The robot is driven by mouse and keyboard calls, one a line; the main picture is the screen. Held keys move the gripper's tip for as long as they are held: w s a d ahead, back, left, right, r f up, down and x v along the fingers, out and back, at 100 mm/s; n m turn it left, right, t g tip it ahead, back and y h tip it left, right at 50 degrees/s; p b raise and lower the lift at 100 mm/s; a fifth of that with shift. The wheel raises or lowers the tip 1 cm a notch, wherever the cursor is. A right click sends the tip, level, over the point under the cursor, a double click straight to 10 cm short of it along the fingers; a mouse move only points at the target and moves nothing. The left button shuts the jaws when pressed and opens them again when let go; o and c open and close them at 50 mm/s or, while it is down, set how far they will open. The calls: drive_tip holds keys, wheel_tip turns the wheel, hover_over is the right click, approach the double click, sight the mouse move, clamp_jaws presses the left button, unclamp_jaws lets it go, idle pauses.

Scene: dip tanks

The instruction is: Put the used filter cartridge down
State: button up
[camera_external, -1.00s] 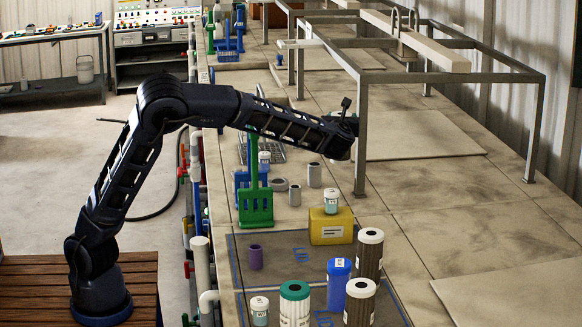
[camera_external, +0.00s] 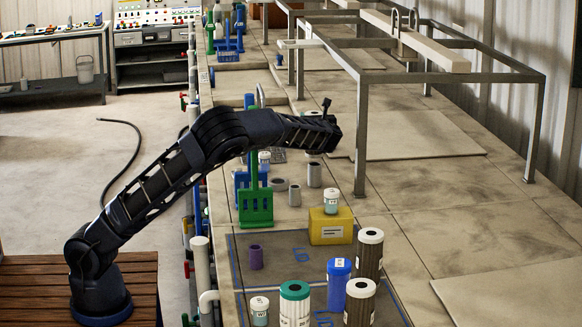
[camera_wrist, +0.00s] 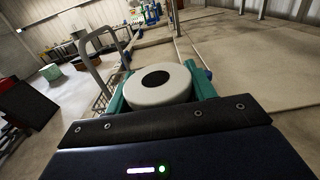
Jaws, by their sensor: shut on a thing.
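In the wrist view my gripper (camera_wrist: 161,92) has teal fingers shut on a round white end cap with a dark centre, the used filter cartridge (camera_wrist: 176,95). The cap faces the camera and the rest of its body is hidden behind it. In the external view my gripper (camera_external: 328,133) is above the bench, left of the metal frame's near leg. The arm hides most of the fingers and the cartridge there. I cannot tell how high the cartridge is above the bench.
Dark cartridges (camera_external: 370,254), a green-topped cartridge (camera_external: 295,307) and a blue canister (camera_external: 338,286) stand at the front. A yellow block (camera_external: 328,230), green rack (camera_external: 256,208), purple cup (camera_external: 255,258) and grey rings (camera_external: 295,195) are nearby. The metal frame (camera_external: 361,140) stands right.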

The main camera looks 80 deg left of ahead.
drive_tip(key=shift+f, duration=3.55)
drive_tip(key=o, duration=1.5)
drive_tip(key=shift+f, duration=0.15)
drive_tip(key=shift+d, duration=0.2)
drive_tip(key=d, duration=1.1)
drive_tip(key=shift+d, duration=0.35)
